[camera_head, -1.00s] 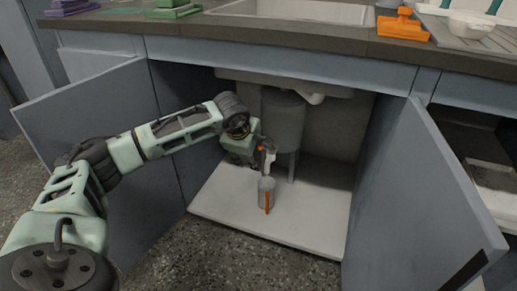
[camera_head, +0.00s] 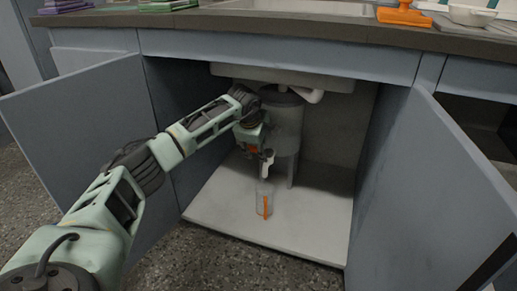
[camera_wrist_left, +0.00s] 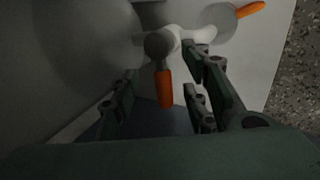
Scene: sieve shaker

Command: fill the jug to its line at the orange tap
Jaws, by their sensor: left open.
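The jug (camera_head: 261,190), small and clear-looking with an orange handle (camera_head: 266,206), stands on the white cabinet floor below the tap. The white tap spout (camera_head: 268,160) hangs above it. In the left wrist view the tap's orange lever (camera_wrist_left: 164,88) shows between my fingers, and the jug (camera_wrist_left: 213,22) shows at the upper right, below the spout. My left gripper (camera_wrist_left: 170,82) is open, with its fingers on either side of the lever; I cannot tell if they touch it. In the head view it is beside the tap (camera_head: 258,152). The jug's line and water level are too small to tell.
The grey tank (camera_head: 286,120) stands behind the tap. Open cabinet doors flank the space, one at the left (camera_head: 85,130) and one at the right (camera_head: 430,190). The white cabinet floor (camera_head: 310,222) is clear around the jug. A white pipe (camera_head: 314,95) hangs under the sink.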

